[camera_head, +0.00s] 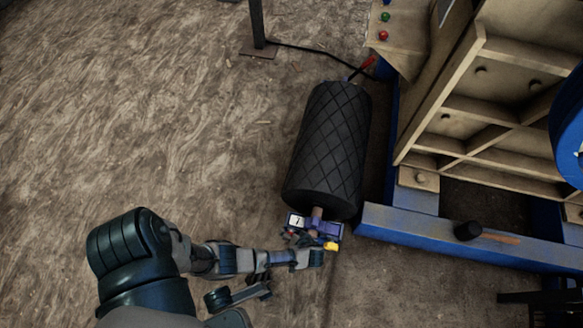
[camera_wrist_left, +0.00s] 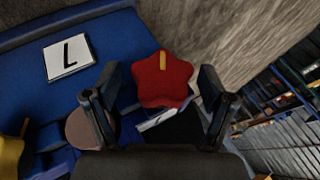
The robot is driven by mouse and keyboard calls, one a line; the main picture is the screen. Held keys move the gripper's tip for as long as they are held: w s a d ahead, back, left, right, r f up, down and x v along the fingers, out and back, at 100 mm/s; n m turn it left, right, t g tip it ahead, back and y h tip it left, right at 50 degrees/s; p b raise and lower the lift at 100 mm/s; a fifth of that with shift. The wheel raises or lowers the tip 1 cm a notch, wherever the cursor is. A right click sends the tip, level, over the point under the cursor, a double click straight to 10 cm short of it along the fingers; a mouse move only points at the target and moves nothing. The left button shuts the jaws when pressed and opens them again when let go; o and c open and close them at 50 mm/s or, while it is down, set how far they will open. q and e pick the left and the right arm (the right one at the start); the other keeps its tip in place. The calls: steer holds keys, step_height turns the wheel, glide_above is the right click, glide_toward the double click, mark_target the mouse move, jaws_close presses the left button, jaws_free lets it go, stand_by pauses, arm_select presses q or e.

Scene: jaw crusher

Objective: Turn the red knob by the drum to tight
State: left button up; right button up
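The red star-shaped knob (camera_wrist_left: 162,78) fills the middle of the left wrist view, with a yellow mark pointing upward. My left gripper (camera_wrist_left: 160,84) is open, with one finger on each side of the knob and visible gaps between. A white card with a black L (camera_wrist_left: 68,58) lies on the blue housing to its left. Another white label (camera_wrist_left: 158,119) below the knob is partly hidden. In the head view my left gripper (camera_head: 290,241) is at the near end of the black drum (camera_head: 328,145), where the knob is mostly hidden. My right gripper does not show clearly.
A yellow knob (camera_head: 331,246) is close to the gripper; it also shows in the wrist view (camera_wrist_left: 11,158). A blue frame (camera_head: 440,237) and the tan crusher body (camera_head: 475,120) stand at right. A dark post (camera_head: 257,25) stands at the top. Open ground lies left.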

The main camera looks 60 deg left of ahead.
arm_select(q)
steer(key=v, duration=1.2)
steer(key=shift+f, duration=0.1)
